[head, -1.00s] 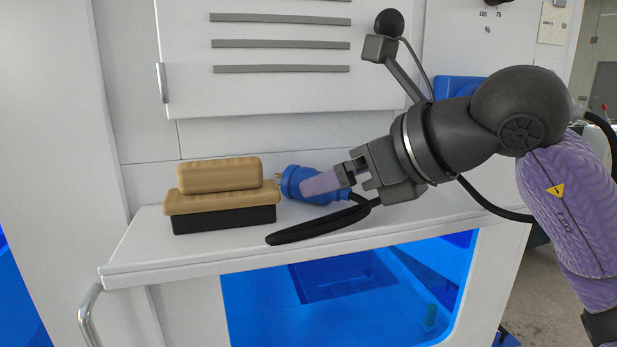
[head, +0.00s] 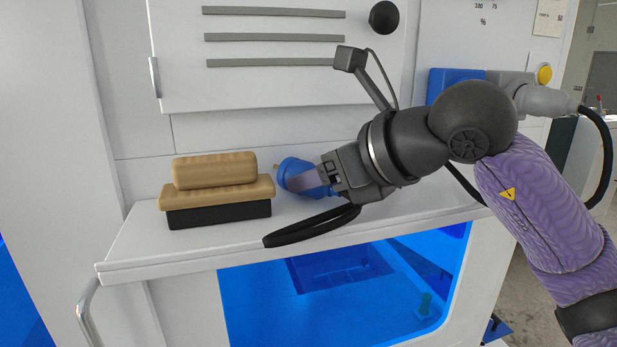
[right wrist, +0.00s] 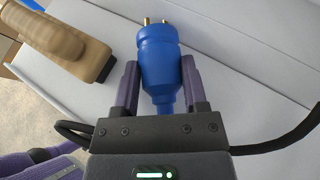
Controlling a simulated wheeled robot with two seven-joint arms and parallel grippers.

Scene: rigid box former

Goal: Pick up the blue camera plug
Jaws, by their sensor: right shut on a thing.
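The blue camera plug (head: 294,174) is at the white shelf, just right of the brush, with its metal pins pointing left. I cannot tell whether the plug still touches the shelf. My left gripper is not in view.
A wooden-handled brush with a black base (head: 217,190) lies left of the plug. The white shelf (head: 140,235) has free room at its left end. A vented white panel (head: 270,85) stands behind. Below the shelf is a blue-lit opening (head: 260,310).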

